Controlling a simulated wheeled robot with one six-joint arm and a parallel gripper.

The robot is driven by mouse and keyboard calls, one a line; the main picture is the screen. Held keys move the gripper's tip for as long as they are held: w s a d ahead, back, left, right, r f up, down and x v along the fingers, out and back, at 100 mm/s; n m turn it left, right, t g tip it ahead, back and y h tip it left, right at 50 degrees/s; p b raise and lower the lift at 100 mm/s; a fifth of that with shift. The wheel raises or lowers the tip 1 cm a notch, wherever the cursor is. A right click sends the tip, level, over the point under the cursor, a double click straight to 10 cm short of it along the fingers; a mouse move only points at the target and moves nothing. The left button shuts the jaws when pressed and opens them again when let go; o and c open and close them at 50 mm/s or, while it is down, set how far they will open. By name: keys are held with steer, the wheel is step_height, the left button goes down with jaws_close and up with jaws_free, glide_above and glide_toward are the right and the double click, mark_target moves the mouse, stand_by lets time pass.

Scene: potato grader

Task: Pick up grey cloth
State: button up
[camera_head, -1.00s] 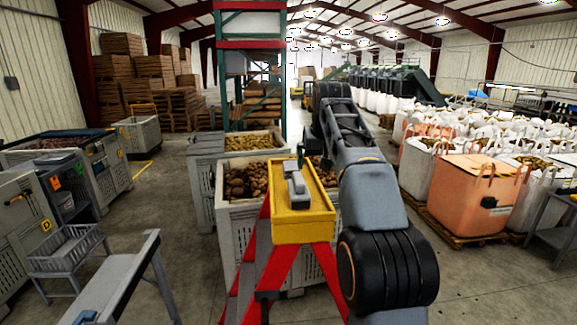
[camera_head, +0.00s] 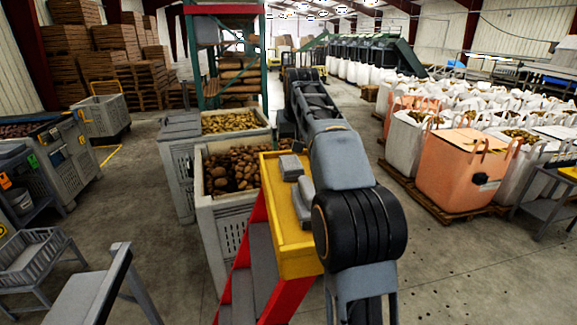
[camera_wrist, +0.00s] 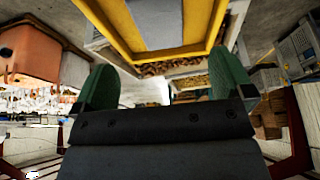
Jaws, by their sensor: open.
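Grey folded pieces (camera_head: 304,192), which look like the grey cloth, lie on the yellow top of a red stepladder (camera_head: 287,228) in the head view. My arm passes just to the right of them and hides part of the ladder top. In the wrist view my gripper (camera_wrist: 165,84) is open, with its two green fingers wide apart and nothing between them. A yellow frame with a grey panel (camera_wrist: 152,22), probably part of the ladder, shows beyond the fingers. I cannot make out the cloth in the wrist view. My gripper is hidden in the head view.
A potato bin (camera_head: 220,218) stands close behind and left of the ladder. An orange bulk bag (camera_head: 458,172) stands on a pallet at right. A grey rack (camera_head: 38,262) and bench are at lower left. Open floor lies between the ladder and the bags.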

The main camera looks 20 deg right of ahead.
mark_target(291, 162)
steer(key=x, duration=0.8)
steer(key=shift+a+f, duration=0.1)
steer(key=shift+f, duration=0.7)
steer(key=shift+c, duration=0.2)
steer(key=shift+f, duration=0.1)
steer(key=c, duration=0.4)
steer(key=shift+w, duration=0.1)
steer(key=c, duration=0.5)
steer(key=shift+c, duration=0.4)
steer(key=shift+r, duration=0.3)
